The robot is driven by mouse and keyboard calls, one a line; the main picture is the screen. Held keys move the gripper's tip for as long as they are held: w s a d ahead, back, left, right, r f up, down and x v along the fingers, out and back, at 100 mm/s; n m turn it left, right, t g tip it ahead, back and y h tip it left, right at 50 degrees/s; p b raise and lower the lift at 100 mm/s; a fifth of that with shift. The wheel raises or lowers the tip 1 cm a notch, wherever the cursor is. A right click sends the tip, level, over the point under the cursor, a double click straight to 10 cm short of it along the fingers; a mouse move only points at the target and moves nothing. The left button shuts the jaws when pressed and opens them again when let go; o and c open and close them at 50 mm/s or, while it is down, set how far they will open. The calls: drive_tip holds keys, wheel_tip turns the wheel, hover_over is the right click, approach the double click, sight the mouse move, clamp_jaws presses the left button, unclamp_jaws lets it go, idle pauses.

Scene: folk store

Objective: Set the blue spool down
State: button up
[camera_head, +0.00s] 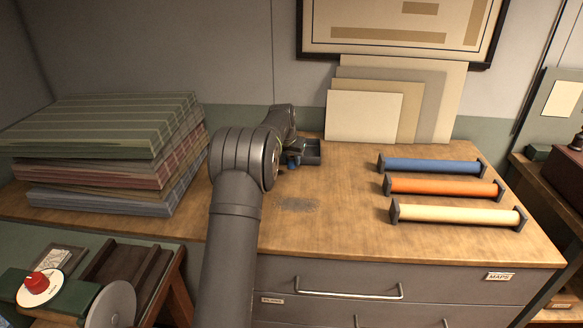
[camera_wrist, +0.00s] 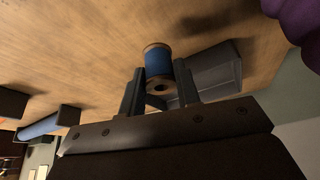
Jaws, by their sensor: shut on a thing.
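The blue spool (camera_wrist: 158,62) has blue thread between pale wooden ends. In the wrist view it sits between the two fingers of my gripper (camera_wrist: 159,84), which is shut on it. In the head view my gripper (camera_head: 291,157) is over the back of the wooden cabinet top (camera_head: 330,215), and my arm hides most of it; only a bit of blue shows there. Whether the spool touches the wood, I cannot tell.
A small dark tray (camera_head: 312,153) stands right beside my gripper. Blue, orange and cream rolls (camera_head: 430,166) lie in holders at right. Pale boards (camera_head: 365,117) lean at the back. Stacked folders (camera_head: 105,150) stand at left. The front middle of the top is clear.

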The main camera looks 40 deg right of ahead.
drive_tip(key=shift+f, duration=1.75)
drive_tip(key=shift+f, duration=0.15)
drive_tip(key=o, duration=0.9)
drive_tip(key=shift+o, duration=0.2)
drive_tip(key=v, duration=1.2)
drive_tip(key=shift+d, duration=0.1)
